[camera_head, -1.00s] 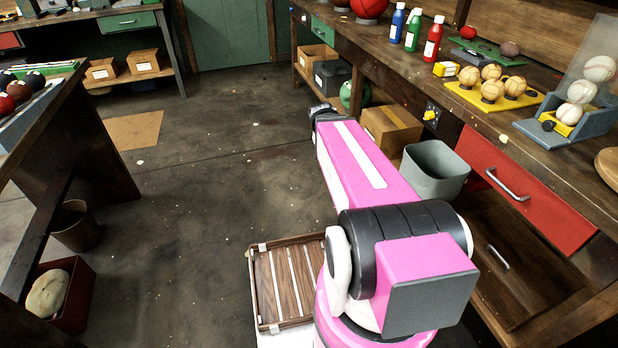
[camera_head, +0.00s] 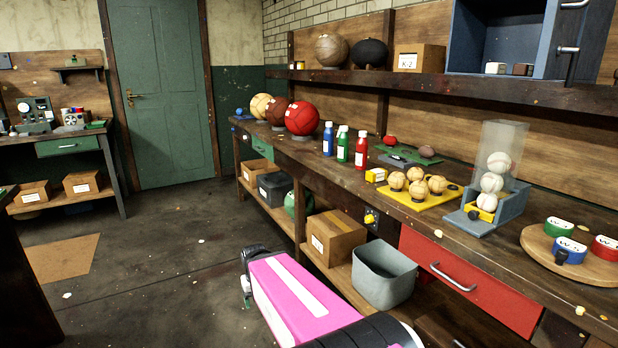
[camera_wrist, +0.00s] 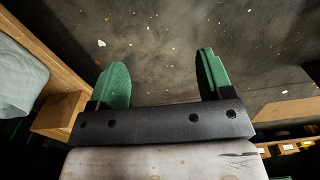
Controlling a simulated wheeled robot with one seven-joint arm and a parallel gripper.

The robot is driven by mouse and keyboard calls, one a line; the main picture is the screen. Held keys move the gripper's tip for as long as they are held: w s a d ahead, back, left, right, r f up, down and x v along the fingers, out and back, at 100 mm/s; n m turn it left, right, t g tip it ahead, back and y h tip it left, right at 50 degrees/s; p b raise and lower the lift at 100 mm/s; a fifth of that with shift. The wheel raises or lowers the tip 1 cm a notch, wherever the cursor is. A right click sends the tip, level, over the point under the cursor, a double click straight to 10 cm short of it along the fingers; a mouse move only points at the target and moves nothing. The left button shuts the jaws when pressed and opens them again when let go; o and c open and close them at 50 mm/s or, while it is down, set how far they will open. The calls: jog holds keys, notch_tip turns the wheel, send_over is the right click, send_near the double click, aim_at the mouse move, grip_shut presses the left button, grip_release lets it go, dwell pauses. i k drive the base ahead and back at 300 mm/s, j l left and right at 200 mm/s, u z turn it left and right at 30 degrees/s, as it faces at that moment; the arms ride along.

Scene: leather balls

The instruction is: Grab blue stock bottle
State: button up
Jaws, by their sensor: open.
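The blue stock bottle (camera_head: 328,139) stands upright on the long wooden workbench, with a white cap. It is the leftmost of three bottles, beside a green bottle (camera_head: 343,144) and a red bottle (camera_head: 361,150). My gripper (camera_wrist: 160,80) shows in the wrist view with its two green fingers wide apart and nothing between them. It points at the dark floor. In the head view my pink arm is low in front of the bench, away from the bottles, and the fingers cannot be made out there. The blue bottle is not in the wrist view.
Large balls (camera_head: 302,118) stand left of the bottles. To the right are a yellow board (camera_head: 412,200) with small balls and a baseball holder (camera_head: 487,208). A shelf (camera_head: 430,84) runs above the bench. A grey bin (camera_head: 384,274) and cardboard box (camera_head: 336,238) sit below.

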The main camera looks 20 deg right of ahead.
aim_at(328, 134)
jog(key=z, duration=0.45)
jog(key=i+j+z, duration=0.1)
jog(key=z, duration=0.35)
jog(key=j+z, duration=0.2)
jog(key=z, duration=0.25)
